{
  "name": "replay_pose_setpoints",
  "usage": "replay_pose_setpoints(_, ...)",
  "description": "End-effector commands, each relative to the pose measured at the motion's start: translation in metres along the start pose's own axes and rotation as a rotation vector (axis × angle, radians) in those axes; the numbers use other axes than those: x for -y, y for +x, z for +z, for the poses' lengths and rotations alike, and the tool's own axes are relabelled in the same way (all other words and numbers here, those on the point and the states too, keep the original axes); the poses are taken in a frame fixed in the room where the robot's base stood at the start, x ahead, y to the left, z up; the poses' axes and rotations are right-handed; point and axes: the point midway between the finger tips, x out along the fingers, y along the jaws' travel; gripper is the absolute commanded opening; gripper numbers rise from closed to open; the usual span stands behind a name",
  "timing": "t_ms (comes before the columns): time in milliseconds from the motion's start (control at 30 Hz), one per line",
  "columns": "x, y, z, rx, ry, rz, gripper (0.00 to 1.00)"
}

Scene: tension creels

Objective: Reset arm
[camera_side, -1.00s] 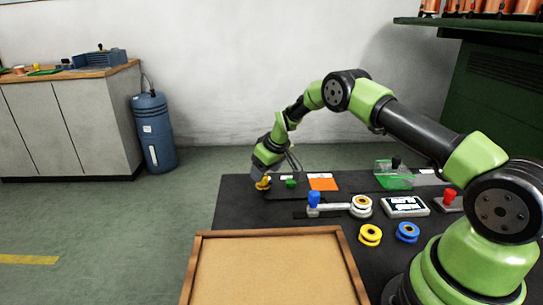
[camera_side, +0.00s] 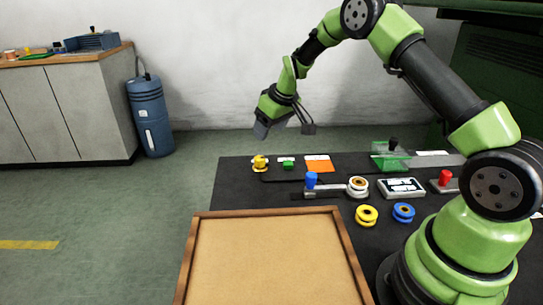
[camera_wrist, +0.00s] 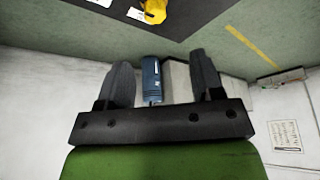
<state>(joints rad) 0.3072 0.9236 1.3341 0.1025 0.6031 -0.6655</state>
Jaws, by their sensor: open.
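My green and black arm is raised over the far left part of the black work table (camera_side: 235,190). My gripper (camera_side: 262,130) hangs in the air above the table's far left corner in the side view. In the wrist view my gripper (camera_wrist: 160,80) has its two dark fingers apart with nothing held between them. A yellow piece (camera_side: 260,163) stands on the table below my gripper, clearly apart from it. The yellow piece also shows at the top of the wrist view (camera_wrist: 154,11).
A green block (camera_side: 288,164), an orange square (camera_side: 318,164), a blue-knobbed fixture (camera_side: 312,181), yellow (camera_side: 366,215) and blue (camera_side: 403,212) spools, and a red-knobbed fixture (camera_side: 445,180) are on the table. A wooden tray (camera_side: 268,212) is in front. The air around my gripper is clear.

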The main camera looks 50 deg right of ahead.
Motion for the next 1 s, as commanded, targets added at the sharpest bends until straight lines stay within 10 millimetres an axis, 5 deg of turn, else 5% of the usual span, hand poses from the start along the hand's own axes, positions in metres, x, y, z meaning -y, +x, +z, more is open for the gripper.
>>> replay_pose_setpoints(267, 0.052, -0.12, -0.002, -0.071, 0.092, -0.031, 0.6)
replay_pose_setpoints(600, 0.115, -0.244, 0.076, -0.149, 0.235, -0.103, 0.6)
replay_pose_setpoints(800, 0.137, -0.279, 0.143, -0.183, 0.318, -0.155, 0.6)
replay_pose_setpoints(1000, 0.146, -0.286, 0.188, -0.198, 0.373, -0.191, 0.6)
